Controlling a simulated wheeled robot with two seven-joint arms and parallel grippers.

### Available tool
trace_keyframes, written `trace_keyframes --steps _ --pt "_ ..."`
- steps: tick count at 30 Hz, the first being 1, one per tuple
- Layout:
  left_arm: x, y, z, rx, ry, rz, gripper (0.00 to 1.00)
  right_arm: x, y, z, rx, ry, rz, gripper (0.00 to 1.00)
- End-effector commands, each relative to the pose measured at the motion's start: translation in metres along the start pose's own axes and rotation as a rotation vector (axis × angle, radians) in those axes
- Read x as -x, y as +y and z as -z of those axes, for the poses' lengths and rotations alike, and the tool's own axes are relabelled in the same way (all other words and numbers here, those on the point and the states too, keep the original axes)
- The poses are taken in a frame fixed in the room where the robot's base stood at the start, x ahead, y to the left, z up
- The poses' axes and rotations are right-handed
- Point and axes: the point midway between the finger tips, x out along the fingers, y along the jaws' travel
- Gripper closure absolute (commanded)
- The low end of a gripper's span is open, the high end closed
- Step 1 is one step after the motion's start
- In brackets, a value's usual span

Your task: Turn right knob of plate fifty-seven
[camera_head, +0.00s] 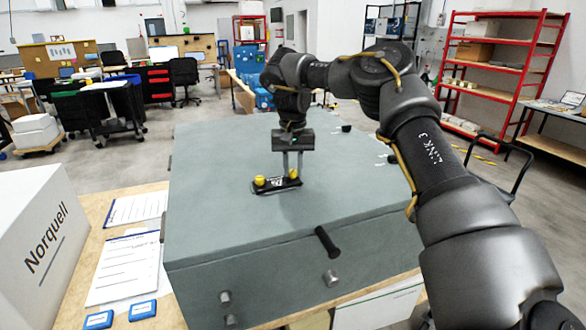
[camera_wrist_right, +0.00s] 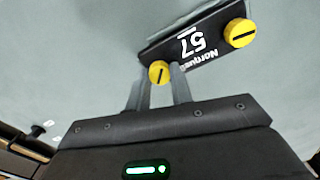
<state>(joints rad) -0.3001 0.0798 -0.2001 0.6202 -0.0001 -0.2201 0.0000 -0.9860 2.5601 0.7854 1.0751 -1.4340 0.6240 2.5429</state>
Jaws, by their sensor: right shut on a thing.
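Plate fifty-seven (camera_head: 276,185) is a small black plate lying on the grey cabinet top. In the right wrist view the plate (camera_wrist_right: 196,45) shows "57" and lettering upside down. Its left yellow knob (camera_head: 260,180) is free, and that knob also shows in the right wrist view (camera_wrist_right: 239,32). My right gripper (camera_head: 292,170) points down over the plate's right end. In the right wrist view its fingertips (camera_wrist_right: 164,80) are shut on the right yellow knob (camera_wrist_right: 158,72), whose dark slot shows. My left gripper is out of view.
The grey cabinet (camera_head: 215,215) has a black handle (camera_head: 327,242) at its front edge and metal knobs on its front face. A white Norquell box (camera_head: 45,240) stands at left by papers (camera_head: 125,268) and blue cards. Red shelves (camera_head: 500,75) stand behind.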

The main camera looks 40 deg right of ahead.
Motion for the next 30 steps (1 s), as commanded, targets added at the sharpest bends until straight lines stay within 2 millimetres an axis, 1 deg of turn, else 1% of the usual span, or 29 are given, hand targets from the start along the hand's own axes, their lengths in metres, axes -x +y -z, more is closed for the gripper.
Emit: trace_keyframes --steps 6,15,21,30 --pt "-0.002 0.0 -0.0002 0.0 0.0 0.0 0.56 0.0018 0.0006 0.0009 -0.173 0.004 0.002 1.0" --pt "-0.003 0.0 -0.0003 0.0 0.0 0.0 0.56 0.0021 0.0006 0.0009 -0.331 0.004 0.003 1.0" --pt "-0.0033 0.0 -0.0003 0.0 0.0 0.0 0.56 0.0023 0.0006 0.0009 -0.379 0.004 0.003 1.0" --pt "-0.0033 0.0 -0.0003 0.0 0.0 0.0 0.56 0.0024 0.0006 0.0009 -0.393 0.004 0.003 1.0"
